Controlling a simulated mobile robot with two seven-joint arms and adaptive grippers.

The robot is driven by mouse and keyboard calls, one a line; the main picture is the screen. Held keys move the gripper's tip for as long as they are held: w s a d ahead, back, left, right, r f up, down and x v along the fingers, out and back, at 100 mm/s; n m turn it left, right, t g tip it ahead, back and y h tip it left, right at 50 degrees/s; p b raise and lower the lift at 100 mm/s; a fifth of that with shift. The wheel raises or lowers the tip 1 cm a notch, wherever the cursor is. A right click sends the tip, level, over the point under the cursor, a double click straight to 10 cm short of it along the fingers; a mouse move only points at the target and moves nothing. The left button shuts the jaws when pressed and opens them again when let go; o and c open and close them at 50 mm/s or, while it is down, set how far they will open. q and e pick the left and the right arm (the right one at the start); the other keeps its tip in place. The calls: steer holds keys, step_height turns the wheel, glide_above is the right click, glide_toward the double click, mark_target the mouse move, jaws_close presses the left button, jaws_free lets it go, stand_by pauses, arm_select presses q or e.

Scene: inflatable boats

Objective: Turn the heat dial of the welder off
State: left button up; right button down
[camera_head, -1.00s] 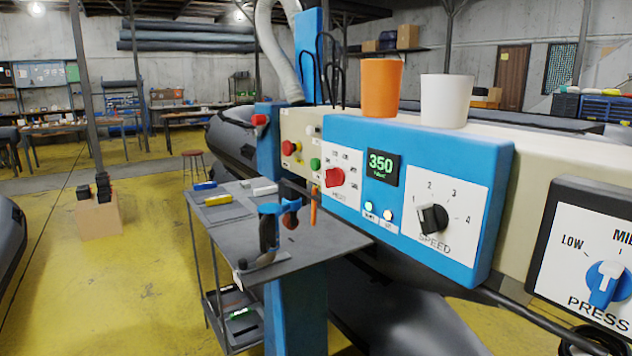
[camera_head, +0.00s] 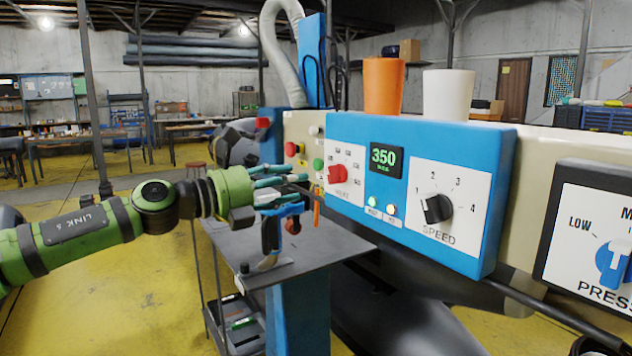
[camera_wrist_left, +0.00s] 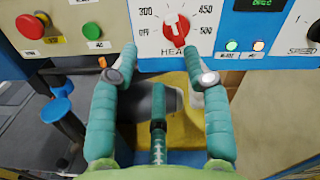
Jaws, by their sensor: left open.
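The red heat dial (camera_head: 336,174) sits on a white panel of the blue welder housing (camera_head: 450,135). In the left wrist view the heat dial (camera_wrist_left: 176,30) is at the top, with OFF and 300 to its left and 450 and 500 to its right. Its pale mark points roughly upward. The green display (camera_head: 384,158) reads 350. My left gripper (camera_head: 296,174) is open and empty, in front of and left of the dial, apart from it. In the wrist view its teal fingers (camera_wrist_left: 160,55) spread below the dial. My right gripper is not in view.
Red and green buttons (camera_head: 292,149) are left of the dial, and the speed dial (camera_head: 437,208) is right of it. An orange cup (camera_head: 382,86) and a white cup (camera_head: 448,95) stand on top. A grey table (camera_head: 335,240) with a blue-handled tool (camera_head: 270,230) is below my gripper.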

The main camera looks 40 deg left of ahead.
mark_target(327, 172)
arm_select(q)
steer(key=w+d+p, duration=0.1)
steer(key=p, duration=0.1)
steer(key=w+d+r+m+p, duration=0.1)
steer(key=p, duration=0.1)
steer(key=shift+w+d, duration=0.1)
steer(key=shift+d, duration=0.2)
steer(key=shift+p+x, duration=0.55)
steer(key=shift+x, duration=0.9)
steer(key=shift+w, duration=0.1)
jaws_close()
